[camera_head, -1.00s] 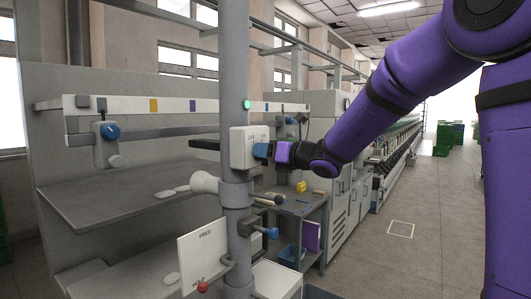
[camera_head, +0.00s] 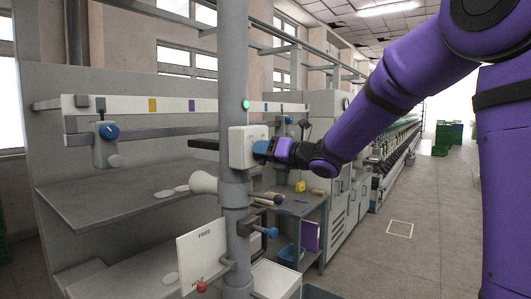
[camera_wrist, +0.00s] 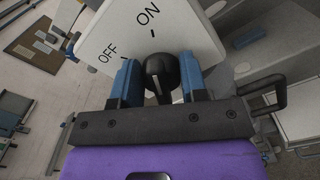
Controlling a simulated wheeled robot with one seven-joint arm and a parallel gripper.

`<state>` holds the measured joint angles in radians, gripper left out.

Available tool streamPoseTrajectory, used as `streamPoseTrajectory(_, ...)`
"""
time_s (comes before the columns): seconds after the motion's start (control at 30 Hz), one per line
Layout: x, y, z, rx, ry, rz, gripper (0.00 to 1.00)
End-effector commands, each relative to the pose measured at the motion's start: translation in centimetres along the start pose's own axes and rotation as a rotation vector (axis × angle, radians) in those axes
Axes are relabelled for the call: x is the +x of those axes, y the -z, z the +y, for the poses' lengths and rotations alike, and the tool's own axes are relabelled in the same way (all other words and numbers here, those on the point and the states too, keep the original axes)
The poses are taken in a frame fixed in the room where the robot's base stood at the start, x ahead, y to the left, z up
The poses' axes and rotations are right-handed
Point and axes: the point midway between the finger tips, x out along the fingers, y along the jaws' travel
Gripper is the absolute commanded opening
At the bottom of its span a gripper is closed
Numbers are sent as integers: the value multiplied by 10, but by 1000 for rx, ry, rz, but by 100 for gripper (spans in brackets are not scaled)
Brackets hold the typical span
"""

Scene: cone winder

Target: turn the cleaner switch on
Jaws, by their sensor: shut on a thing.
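The cleaner switch is a white box (camera_head: 240,148) on the grey post, with a black round knob (camera_wrist: 160,74) on its face. The wrist view shows the words ON and OFF with tick marks on the face (camera_wrist: 133,38). A pale line shows on the knob; I cannot tell for sure which mark it is turned to. My gripper (camera_wrist: 160,82) has its blue fingers on both sides of the knob, shut on it. In the head view my gripper (camera_head: 262,150) is at the box's right side, and the knob is hidden there.
A green lamp (camera_head: 245,104) glows on the post above the box. A white cone (camera_head: 204,183) and a FREE/HOLD plate (camera_head: 203,257) sit lower on the post. A grey shelf (camera_head: 110,200) lies left; the floor at right is open.

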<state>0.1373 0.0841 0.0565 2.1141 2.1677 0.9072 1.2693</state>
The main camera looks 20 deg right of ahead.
Motion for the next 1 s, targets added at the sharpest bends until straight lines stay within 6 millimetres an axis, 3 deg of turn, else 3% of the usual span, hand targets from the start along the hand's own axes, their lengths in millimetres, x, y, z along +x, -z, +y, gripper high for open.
streamPoseTrajectory(0.03, 0, 1, -1, 1, 2, 1, 16)
streamPoseTrajectory(0.07, 0, 1, -1, 1, 2, 1, 42)
streamPoseTrajectory(0.13, 0, 1, -1, 1, 2, 1, 58)
streamPoseTrajectory(0.17, 0, 1, -1, 1, 2, 1, 61)
streamPoseTrajectory(0.57, -9, 0, 0, -1, 1, -1, 61)
streamPoseTrajectory(1.0, -85, 0, -1, 1, 3, -2, 61)
